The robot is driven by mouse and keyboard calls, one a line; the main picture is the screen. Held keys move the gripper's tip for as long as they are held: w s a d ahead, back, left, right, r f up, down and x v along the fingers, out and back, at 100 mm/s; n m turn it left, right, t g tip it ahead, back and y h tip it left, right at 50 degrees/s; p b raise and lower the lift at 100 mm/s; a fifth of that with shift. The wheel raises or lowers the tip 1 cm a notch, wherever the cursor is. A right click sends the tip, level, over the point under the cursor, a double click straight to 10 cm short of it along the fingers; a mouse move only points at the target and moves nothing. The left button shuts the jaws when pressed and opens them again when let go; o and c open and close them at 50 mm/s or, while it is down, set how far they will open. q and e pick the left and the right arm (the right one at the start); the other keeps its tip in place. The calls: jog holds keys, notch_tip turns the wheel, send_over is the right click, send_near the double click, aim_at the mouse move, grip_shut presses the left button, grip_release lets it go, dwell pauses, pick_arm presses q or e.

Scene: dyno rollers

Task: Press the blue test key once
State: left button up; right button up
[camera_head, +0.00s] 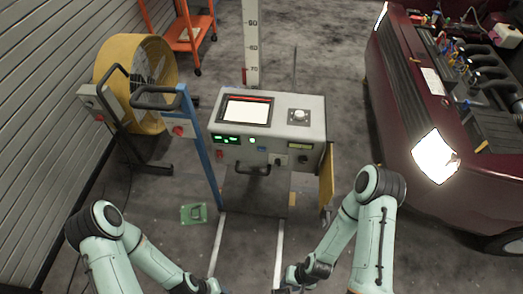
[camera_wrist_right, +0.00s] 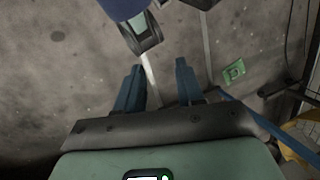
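The grey test cabinet (camera_head: 262,120) stands in the middle of the head view, with its front panel facing me. A small blue spot, which looks like the blue test key (camera_head: 262,150), is on that front below the green displays (camera_head: 227,139); it is too small to make out well. My right gripper (camera_head: 291,284) is low at the bottom edge, well below and apart from the panel. In the right wrist view its two blue fingers (camera_wrist_right: 158,88) are apart with only floor between them. My left gripper (camera_head: 208,287) is at the bottom edge, its fingers cut off.
A black handle (camera_head: 252,169) sticks out of the cabinet front. A blue post (camera_head: 201,150) and a yellow fan (camera_head: 128,75) stand to the left. A dark red car (camera_head: 430,110) is at right. A green board (camera_head: 194,213) lies on the floor.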

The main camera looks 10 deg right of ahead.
grip_shut()
dwell(1.5)
